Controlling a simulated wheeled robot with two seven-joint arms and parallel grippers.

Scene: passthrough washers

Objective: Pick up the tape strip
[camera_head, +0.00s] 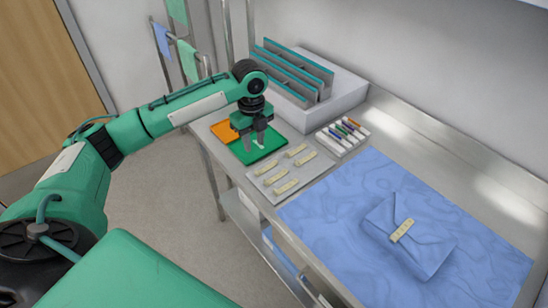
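Several short cream tape strips lie on a grey board (318,172) on the steel table; one tape strip (295,150) is near the board's far edge and another (286,187) is near its front. One more cream strip (401,230) lies across the flap of a blue folded package (425,250). My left gripper (254,146) points down above the green sheet, just left of the board and its strips. Its two fingers are apart, with nothing seen between them. My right gripper is not in view.
A green sheet (270,148) and an orange sheet (224,131) lie at the table's left end. A white holder with coloured markers (342,135) stands beyond the board. A blue cloth (330,210) lies under the package.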

